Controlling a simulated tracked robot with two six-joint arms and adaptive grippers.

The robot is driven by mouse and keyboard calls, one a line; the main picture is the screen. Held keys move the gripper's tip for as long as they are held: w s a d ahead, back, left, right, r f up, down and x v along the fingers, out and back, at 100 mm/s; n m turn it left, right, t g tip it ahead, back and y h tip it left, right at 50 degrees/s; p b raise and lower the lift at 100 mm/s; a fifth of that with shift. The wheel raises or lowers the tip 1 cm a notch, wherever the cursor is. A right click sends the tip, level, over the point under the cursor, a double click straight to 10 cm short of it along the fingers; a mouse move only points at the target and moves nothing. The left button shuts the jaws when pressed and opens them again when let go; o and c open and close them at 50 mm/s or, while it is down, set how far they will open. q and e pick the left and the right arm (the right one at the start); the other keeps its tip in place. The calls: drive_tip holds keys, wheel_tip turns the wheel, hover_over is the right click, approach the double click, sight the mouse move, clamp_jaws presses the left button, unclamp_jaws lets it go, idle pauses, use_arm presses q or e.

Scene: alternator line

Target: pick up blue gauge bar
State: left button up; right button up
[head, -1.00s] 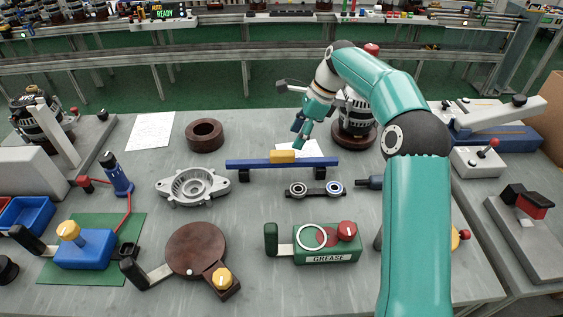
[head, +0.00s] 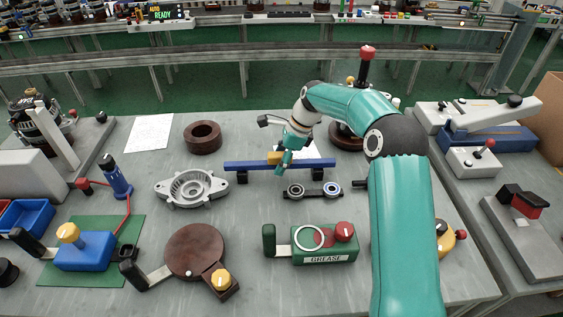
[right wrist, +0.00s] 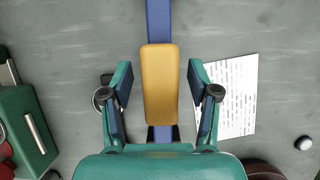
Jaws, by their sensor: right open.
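The blue gauge bar (head: 240,165) lies level across two dark supports on the grey bench, with a yellow grip block at its middle. In the right wrist view the bar (right wrist: 158,22) runs up the picture and its yellow block (right wrist: 160,85) lies between the fingers. My right gripper (head: 280,163) is at the block in the head view, partly covering it. In the right wrist view the gripper (right wrist: 160,85) is open, one finger on each side of the block with gaps. My left gripper does not show.
A grey metal housing (head: 191,188) lies left of the bar, and a brown ring (head: 203,137) behind it. A linkage with two bearings (head: 313,190) and a green grease unit (head: 325,247) stand in front. A white sheet (right wrist: 228,95) lies beside the bar.

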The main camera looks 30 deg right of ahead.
drive_tip(key=shift+c, duration=0.3)
clamp_jaws()
drive_tip(key=shift+r, duration=0.2)
